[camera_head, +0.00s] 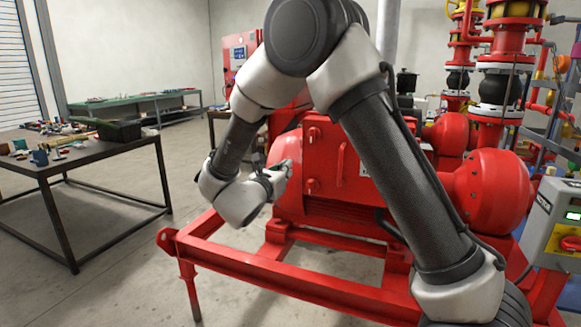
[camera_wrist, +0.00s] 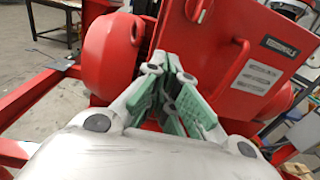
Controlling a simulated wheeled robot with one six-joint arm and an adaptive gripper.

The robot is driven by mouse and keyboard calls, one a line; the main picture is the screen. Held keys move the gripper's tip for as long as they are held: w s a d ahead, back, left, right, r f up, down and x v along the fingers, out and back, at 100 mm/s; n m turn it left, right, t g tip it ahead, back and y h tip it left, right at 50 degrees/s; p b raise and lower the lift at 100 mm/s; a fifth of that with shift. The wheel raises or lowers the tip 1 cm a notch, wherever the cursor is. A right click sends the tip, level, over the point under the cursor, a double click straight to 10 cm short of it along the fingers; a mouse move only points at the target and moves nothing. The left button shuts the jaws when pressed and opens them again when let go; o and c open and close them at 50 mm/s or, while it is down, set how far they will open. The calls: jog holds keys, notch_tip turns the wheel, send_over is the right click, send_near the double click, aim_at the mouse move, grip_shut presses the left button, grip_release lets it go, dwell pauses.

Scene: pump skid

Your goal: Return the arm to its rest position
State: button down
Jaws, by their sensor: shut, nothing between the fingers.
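My arm is bent in front of the red pump skid. In the head view my gripper (camera_head: 282,172) is at the end of the folded arm, close in front of the red motor housing (camera_head: 322,150). Whether it touches the housing cannot be told from this view. In the wrist view my gripper (camera_wrist: 170,65) has grey links and green finger pads drawn together, with nothing held. The red box with a dark nameplate (camera_wrist: 262,75) is just beyond and right of the fingers. A rounded red casing (camera_wrist: 112,55) is on the left.
The red base frame (camera_head: 290,283) runs below the arm. A grey control box with a red switch (camera_head: 556,222) is at the right. A dark table (camera_head: 98,152) with small parts and a black bin stands left. Bare floor lies between table and skid. Red pipes rise at the back right.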

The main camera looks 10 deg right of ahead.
jog(key=a+f+n+g+y, duration=0.1)
jog(key=a+f+n+y, duration=0.9)
jog(key=n, duration=0.7)
jog(key=s+a+n+g+y, duration=0.5)
jog(key=s+n, duration=0.3)
jog(key=n, duration=0.7)
jog(key=s+d+r+n+g+h, duration=0.1)
jog(key=s+d+r+n, duration=0.3)
jog(key=s+d, duration=0.5)
jog(key=s+d+r+n+g+h, duration=0.1)
jog(key=s+d+r+n, duration=0.2)
jog(key=s+d, duration=0.6)
jog(key=s+d+r+n+g+h, duration=0.1)
jog(key=s+d+r+n, duration=0.3)
jog(key=d, duration=1.1)
jog(key=s+r+h, duration=0.1)
jog(key=s+r, duration=0.2)
jog(key=s, duration=0.2)
jog(key=shift+s+r+n+g, duration=0.15)
jog(key=shift+r+n+g, duration=0.15)
jog(key=shift+r+g, duration=0.1)
